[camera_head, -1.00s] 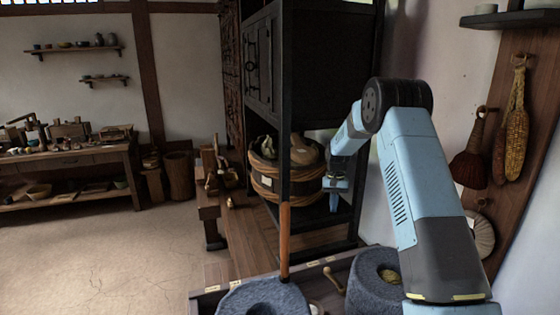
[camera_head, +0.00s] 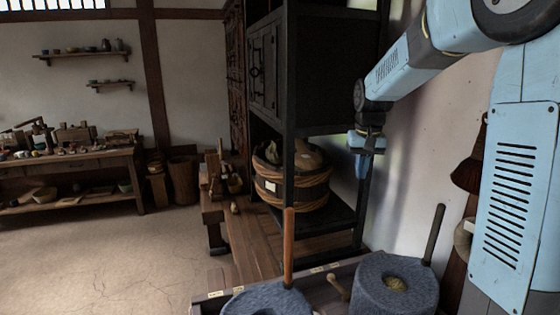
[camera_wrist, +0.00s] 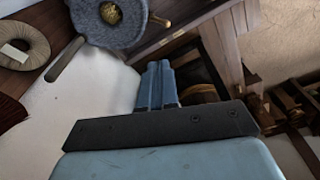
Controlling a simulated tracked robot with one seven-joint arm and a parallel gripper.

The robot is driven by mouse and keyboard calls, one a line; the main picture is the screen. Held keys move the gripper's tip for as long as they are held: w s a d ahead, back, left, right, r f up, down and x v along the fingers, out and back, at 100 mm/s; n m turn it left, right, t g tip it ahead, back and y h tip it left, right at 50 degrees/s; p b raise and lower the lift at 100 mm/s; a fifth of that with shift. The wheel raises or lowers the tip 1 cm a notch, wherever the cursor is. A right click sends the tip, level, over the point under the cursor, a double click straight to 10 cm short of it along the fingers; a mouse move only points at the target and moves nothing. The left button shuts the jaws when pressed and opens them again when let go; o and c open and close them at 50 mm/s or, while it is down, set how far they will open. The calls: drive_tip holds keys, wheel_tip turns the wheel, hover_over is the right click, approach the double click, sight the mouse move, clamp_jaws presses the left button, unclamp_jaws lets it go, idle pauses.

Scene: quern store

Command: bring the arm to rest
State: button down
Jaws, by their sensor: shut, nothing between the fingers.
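My arm is blue and dark grey and fills the right side of the head view. My gripper (camera_head: 363,165) points down in front of the right post of the dark shelf cabinet (camera_head: 325,75). In the wrist view my gripper (camera_wrist: 157,68) shows its two blue fingers side by side, shut with nothing between them. It touches nothing that I can make out.
A rope-bound wooden tub (camera_head: 300,190) with sacks stands on the cabinet's lower shelf. Two stone querns, left (camera_head: 268,303) and right (camera_head: 390,290), stand in front. A white wall and a hanging broom (camera_head: 468,165) are at right. Open floor (camera_head: 110,250) lies at left.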

drive_tip(key=s+r+t, duration=0.1)
drive_tip(key=s+t, duration=0.1)
drive_tip(key=s, duration=1.3)
drive_tip(key=s+r+t, duration=0.2)
drive_tip(key=s, duration=1.2)
drive_tip(key=shift+s+d+r+n, duration=0.3)
drive_tip(key=shift+s+d+n, duration=0.05)
drive_tip(key=shift+s+n, duration=0.05)
